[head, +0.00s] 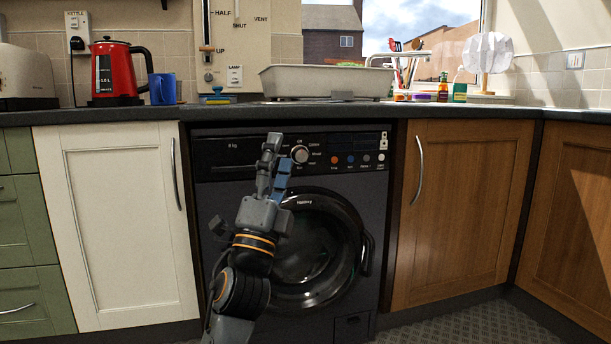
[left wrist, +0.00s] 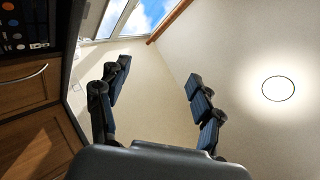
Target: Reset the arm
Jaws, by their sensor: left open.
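My left arm rises from the bottom of the head view in front of the dark washing machine (head: 345,205). Its left gripper (head: 271,155) points upward near the machine's control panel. The left wrist view shows the same gripper (left wrist: 160,85) with its two fingers spread apart and nothing between them. Behind the fingers are a bare wall and a round glowing light (left wrist: 278,88). Whether the gripper touches the machine cannot be told. My right gripper is in neither view.
The worktop (head: 230,112) runs above the machine, with a red kettle (head: 115,72), a blue mug (head: 162,89) and a sink basin (head: 325,82). A white cabinet door (head: 118,225) and a wooden one (head: 462,210) flank the machine. Floor (head: 480,326) shows at lower right.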

